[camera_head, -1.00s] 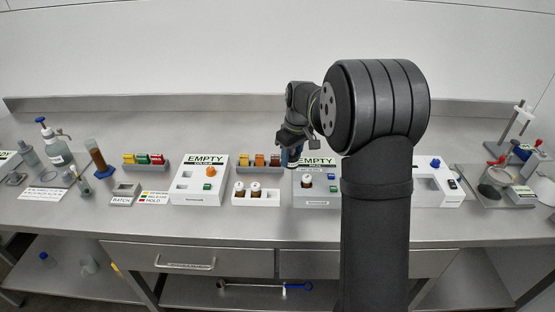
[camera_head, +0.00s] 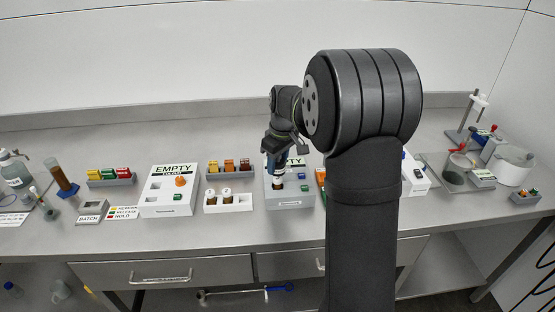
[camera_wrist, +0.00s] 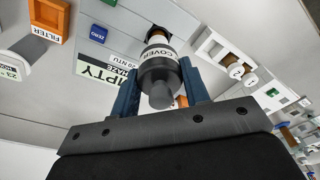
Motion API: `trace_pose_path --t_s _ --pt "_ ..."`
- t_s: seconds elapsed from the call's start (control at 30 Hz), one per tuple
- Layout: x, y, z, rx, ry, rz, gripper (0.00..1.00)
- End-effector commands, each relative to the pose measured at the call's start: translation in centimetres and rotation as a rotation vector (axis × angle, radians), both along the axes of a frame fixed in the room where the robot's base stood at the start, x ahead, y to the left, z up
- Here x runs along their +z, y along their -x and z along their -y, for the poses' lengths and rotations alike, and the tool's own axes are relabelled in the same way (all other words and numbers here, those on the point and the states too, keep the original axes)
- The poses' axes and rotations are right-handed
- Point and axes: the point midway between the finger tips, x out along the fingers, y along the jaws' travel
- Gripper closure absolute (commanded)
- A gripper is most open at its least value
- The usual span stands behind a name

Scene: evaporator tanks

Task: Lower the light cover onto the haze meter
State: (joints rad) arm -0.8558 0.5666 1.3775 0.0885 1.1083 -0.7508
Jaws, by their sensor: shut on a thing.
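The light cover (camera_wrist: 160,78) is a dark grey knobbed cylinder with a white band reading COVER. My gripper (camera_wrist: 160,66) is shut on it, one blue finger on each side. In the head view my gripper (camera_head: 276,166) is over the left part of the haze meter (camera_head: 290,203), a grey-white box with a blue and a green button. The meter's EMPTY sign (camera_wrist: 100,72) shows in the wrist view, partly behind a finger. A vial (camera_wrist: 157,36) shows just beyond the cover; whether they touch I cannot tell.
An orange FILTER block (camera_wrist: 48,20) stands beside the meter. A white rack (camera_head: 228,203) with two vials is to the left, with a colour meter (camera_head: 170,190) beyond it. A grey holder (camera_head: 229,172) with coloured blocks stands behind.

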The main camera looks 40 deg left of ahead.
Motion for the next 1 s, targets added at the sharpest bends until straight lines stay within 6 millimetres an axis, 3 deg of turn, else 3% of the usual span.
trace_pose_path --t_s 1.0 --pt "-5.0 0.0 0.0 0.0 0.0 0.0 0.8"
